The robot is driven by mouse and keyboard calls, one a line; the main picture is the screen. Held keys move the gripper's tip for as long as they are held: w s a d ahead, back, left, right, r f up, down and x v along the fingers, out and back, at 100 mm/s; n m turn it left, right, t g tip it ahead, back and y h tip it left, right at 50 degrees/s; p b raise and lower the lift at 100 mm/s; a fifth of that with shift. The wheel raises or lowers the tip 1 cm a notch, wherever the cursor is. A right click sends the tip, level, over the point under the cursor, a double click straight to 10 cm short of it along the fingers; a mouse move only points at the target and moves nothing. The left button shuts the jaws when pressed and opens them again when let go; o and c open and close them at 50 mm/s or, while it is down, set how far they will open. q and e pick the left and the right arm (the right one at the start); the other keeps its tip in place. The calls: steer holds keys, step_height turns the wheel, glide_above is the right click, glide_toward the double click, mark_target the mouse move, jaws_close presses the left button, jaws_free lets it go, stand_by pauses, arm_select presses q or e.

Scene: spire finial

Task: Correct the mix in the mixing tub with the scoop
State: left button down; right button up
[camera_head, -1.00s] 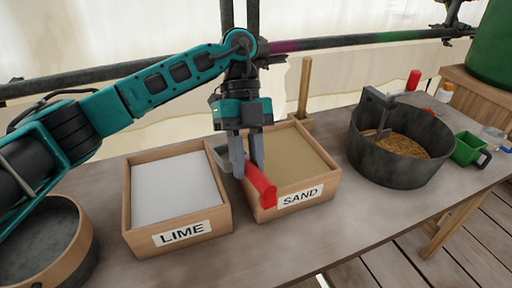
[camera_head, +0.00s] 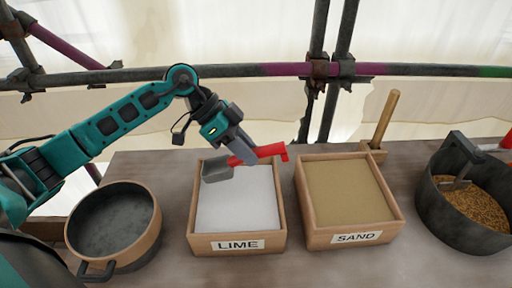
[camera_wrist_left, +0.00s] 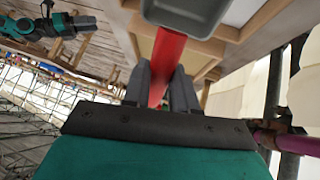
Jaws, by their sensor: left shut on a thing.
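My left gripper (camera_head: 240,148) is shut on the red handle of the scoop (camera_head: 217,170). The scoop's grey pan is over the back left part of the lime box (camera_head: 238,245), which holds white powder. In the left wrist view the red handle (camera_wrist_left: 168,55) runs between the fingers, with the grey pan (camera_wrist_left: 187,14) at the top edge. I cannot tell whether the pan holds anything. The sand box (camera_head: 355,238) is right of the lime box. The mixing tub (camera_head: 448,222) at the right holds brown mix and a grey paddle-like tool (camera_head: 456,160). My right gripper is not in the head view.
A round wood-rimmed pan (camera_head: 113,228) stands left of the lime box. A wooden-handled tool (camera_head: 385,118) stands behind the sand box. Scaffold tubes (camera_head: 235,72) cross behind the table. The table front is clear.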

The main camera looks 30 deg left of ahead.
arm_select(q)
steer(key=shift+s+a+f+h, duration=0.1)
steer(key=shift+f+h, duration=0.2)
steer(key=shift+f, duration=0.35)
steer(key=f, duration=0.3)
steer(key=shift+s+a+t+h, duration=0.2)
steer(key=shift+a+t+h, duration=0.1)
steer(key=shift+t+h, duration=0.1)
step_height(320, 180, down, 6)
steer(key=b, duration=0.4)
steer(key=shift+a+h, duration=0.2)
steer(key=shift+h, duration=0.1)
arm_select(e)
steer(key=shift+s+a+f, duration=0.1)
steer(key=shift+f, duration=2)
arm_select(q)
steer(key=shift+r, duration=0.1)
